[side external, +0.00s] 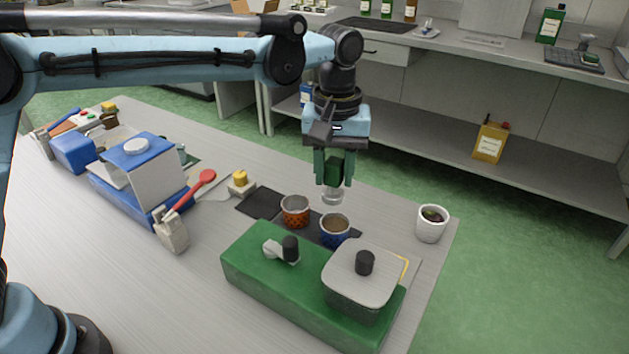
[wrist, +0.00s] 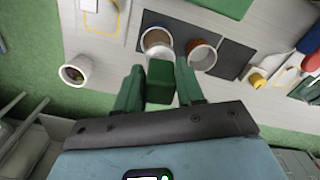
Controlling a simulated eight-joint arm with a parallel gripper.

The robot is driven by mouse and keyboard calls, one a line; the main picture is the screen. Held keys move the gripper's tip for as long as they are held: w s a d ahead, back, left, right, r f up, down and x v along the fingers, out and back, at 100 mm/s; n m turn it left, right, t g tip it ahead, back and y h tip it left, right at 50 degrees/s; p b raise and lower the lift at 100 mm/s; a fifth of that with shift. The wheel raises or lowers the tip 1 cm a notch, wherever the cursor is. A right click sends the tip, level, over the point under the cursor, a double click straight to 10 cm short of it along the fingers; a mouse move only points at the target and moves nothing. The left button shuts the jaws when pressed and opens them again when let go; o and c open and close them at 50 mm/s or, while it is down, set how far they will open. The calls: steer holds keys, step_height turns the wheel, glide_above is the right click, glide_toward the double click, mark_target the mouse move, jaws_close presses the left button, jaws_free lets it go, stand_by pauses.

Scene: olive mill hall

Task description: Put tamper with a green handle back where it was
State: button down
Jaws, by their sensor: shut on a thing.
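My gripper (side external: 334,178) has green fingers and is shut on the tamper's green handle (side external: 332,168). The tamper hangs upright, with its clear or silvery round base (side external: 333,197) below the fingertips. In the side view it appears just above and behind the blue cup (side external: 335,230); the exact gap cannot be told. The blue cup (wrist: 157,42) and the orange cup (wrist: 201,55) lie ahead of the fingers. Both hold brown contents.
The orange cup (side external: 295,211) stands on a dark mat (side external: 259,203). A white cup (side external: 432,223) stands near the table edge. A green block (side external: 245,262) carries a portafilter-like piece (side external: 283,249) and a lidded container (side external: 360,275). A yellow-outlined board (side external: 411,258) lies beside it.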

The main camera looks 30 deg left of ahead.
steer(key=shift+m, duration=0.7)
steer(key=s+a, duration=0.2)
steer(key=s, duration=0.3)
steer(key=s+a, duration=0.3)
steer(key=s, duration=0.2)
steer(key=s+a, duration=0.3)
steer(key=s, duration=0.2)
steer(key=shift+s+a+f, duration=0.1)
steer(key=shift+s+f, duration=0.05)
steer(key=shift+s, duration=0.2)
steer(key=shift+w+a+f, duration=1.05)
steer(key=shift+a+f, duration=0.45)
steer(key=shift+f, duration=0.3)
steer(key=shift+w+a+f, duration=1)
steer(key=shift+a+f, duration=0.55)
steer(key=shift+f, duration=0.2)
steer(key=shift+w+a+f, duration=1.05)
steer(key=shift+a+f, duration=0.45)
steer(key=shift+f, duration=0.3)
steer(key=c, duration=0.7)
jaws_free()
steer(key=shift+f, duration=0.15)
